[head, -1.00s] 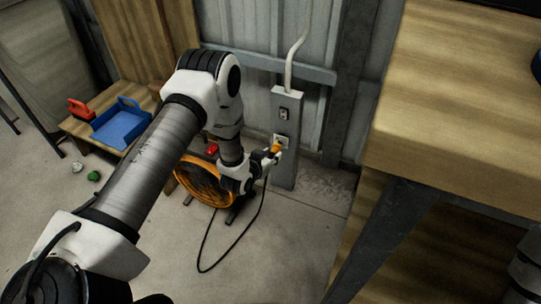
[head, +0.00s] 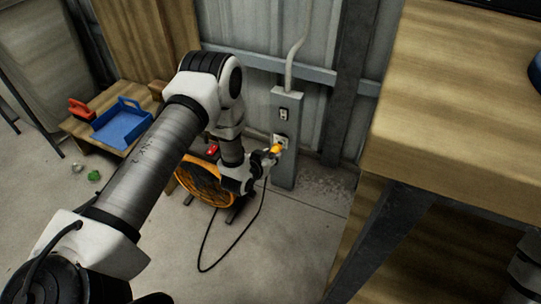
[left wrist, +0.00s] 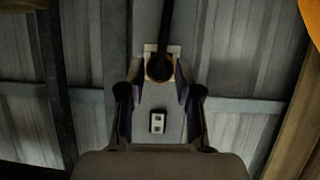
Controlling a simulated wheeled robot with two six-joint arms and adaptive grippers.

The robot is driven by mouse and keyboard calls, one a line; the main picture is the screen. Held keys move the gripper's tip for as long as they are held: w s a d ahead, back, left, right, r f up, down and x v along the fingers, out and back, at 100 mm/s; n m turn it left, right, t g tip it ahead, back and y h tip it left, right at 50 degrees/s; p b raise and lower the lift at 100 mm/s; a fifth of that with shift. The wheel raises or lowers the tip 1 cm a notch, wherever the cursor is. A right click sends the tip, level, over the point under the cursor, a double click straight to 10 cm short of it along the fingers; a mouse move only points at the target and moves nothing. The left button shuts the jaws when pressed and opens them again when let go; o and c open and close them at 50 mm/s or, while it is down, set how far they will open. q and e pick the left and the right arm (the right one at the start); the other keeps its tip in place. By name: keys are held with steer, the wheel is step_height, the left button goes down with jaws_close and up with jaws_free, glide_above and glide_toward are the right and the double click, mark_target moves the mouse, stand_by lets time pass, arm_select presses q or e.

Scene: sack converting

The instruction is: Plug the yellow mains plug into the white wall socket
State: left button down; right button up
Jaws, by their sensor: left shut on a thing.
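The yellow mains plug (head: 276,149) is held in front of the white wall socket (head: 281,140), low on a grey post. My left gripper (head: 270,156) is shut on the plug. In the left wrist view the plug (left wrist: 160,68) sits between the fingers of my left gripper (left wrist: 160,92), overlapping the white socket plate (left wrist: 149,48). Its black cord (left wrist: 165,22) runs up that picture. The plug looks very close to the socket; I cannot tell whether its pins are in. The plug hides much of the socket face. My right gripper is not in view.
A second outlet or switch (head: 284,114) is above the socket on the grey post (head: 286,175). The black cord (head: 233,243) loops on the floor near an orange round fan (head: 200,182). A wooden bench (head: 465,110) stands at the right. A blue tray (head: 122,124) sits at left.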

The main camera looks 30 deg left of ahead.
arm_select(q)
steer(key=shift+w+b, duration=0.35)
steer(key=shift+w, duration=0.65)
steer(key=c, duration=0.7)
jaws_free()
steer(key=shift+s+a, duration=0.1)
steer(key=v, duration=1.2)
steer(key=shift+f, duration=0.1)
